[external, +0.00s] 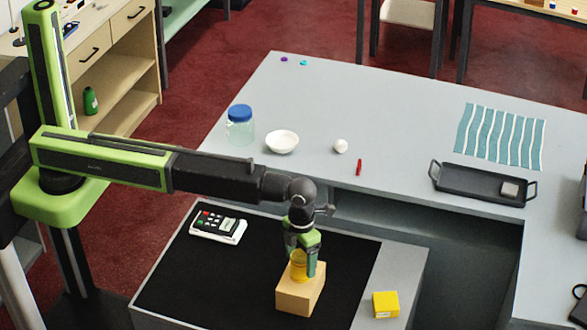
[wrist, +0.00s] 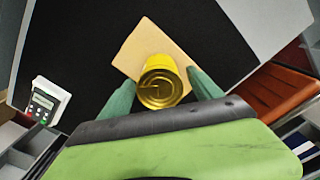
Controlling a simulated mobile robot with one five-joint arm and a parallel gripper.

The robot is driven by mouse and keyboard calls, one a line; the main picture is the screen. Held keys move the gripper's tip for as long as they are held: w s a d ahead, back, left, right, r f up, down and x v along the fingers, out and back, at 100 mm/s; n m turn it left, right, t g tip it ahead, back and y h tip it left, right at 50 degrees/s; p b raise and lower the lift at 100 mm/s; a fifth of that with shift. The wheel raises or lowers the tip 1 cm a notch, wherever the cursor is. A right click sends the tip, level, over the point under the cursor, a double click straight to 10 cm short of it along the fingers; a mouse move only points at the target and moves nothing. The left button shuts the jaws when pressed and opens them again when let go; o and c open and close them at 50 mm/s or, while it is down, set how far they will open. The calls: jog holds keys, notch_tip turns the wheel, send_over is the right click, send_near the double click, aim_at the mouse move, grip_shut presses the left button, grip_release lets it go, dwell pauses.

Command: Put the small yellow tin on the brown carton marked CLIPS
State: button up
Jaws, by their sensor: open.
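The small yellow tin (external: 298,270) stands upright on top of the brown carton (external: 301,298), on the black mat. In the wrist view the tin (wrist: 160,84) shows its gold ringed lid, and the carton (wrist: 143,45) lies under it, reaching out beyond it. No marking on the carton can be read in either view. My gripper (external: 303,258) is open, pointing down at the tin. In the wrist view its green fingers (wrist: 162,90) stand on either side of the tin, with a gap visible at each side. The fingers partly hide the tin in the external view.
A white card terminal (external: 218,226) lies on the mat (external: 235,272) at left. A yellow box (external: 385,304) stands right of the carton. Behind are a blue-lidded jar (external: 240,125), white bowl (external: 282,142), white ball (external: 341,146), red item (external: 359,167) and dark tray (external: 470,184).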

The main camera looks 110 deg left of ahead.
notch_tip(320, 180, up, 9)
jog(key=p, duration=0.7)
jog(key=shift+r+p, duration=0.15)
jog(key=shift+p, duration=0.2)
jog(key=shift+s+d+n, duration=0.1)
jog(key=shift+s+n, duration=0.2)
jog(key=shift+s, duration=0.05)
jog(key=s+d+n, duration=0.2)
jog(key=s+n, duration=0.8)
jog(key=n, duration=0.2)
jog(key=s+d+n, duration=0.2)
jog(key=s+n, duration=0.8)
jog(key=n, duration=0.2)
jog(key=shift+d+n, duration=0.3)
